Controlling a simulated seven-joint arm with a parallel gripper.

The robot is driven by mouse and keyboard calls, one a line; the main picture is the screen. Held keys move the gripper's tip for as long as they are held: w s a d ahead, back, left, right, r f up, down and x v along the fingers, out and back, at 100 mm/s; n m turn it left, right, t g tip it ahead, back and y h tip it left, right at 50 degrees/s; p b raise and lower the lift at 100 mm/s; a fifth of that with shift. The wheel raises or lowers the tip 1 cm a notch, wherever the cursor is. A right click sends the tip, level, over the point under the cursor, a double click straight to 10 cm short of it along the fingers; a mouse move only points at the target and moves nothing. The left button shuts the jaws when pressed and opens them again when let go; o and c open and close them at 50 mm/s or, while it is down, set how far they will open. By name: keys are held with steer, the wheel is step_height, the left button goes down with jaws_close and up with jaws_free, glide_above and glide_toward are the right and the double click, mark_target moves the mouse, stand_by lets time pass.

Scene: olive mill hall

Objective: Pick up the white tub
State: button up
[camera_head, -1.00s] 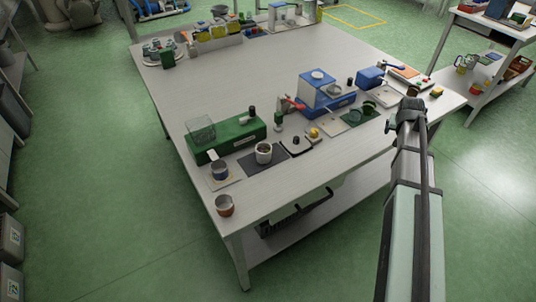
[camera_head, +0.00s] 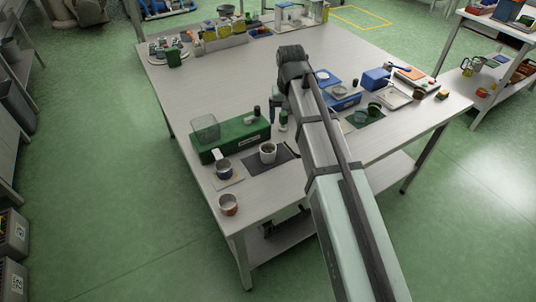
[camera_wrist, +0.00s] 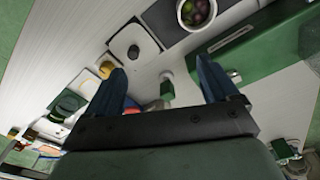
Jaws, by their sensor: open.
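A white tub (camera_head: 268,154) with dark round contents, which look like olives, stands upright on a dark mat near the front edge of the table. In the wrist view the tub (camera_wrist: 212,14) is at the top edge, partly cut off, with purple and green olives inside. My gripper (camera_wrist: 160,66) is open and empty, its two dark blue fingers apart. It is above the table, and the tub lies beyond the fingertips. In the head view my arm hides part of the table to the right of the tub, and the fingers are hard to make out.
A green machine (camera_head: 236,139) with a wire basket stands just behind the tub. In the wrist view, a white plate with a black knob (camera_wrist: 122,45) lies beside the tub's mat. The table's middle is bare.

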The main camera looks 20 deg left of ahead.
steer(key=r, duration=0.2)
glide_above(268, 148)
steer(key=s+d, duration=0.1)
steer(key=s, duration=0.1)
steer(key=n, duration=0.1)
steer(key=shift+g, duration=0.4)
steer(key=shift+s+a+f, duration=0.1)
steer(key=shift+f, duration=3.35)
steer(key=shift+a+f, duration=0.1)
steer(key=shift+f, duration=3.35)
steer(key=c, duration=1.1)
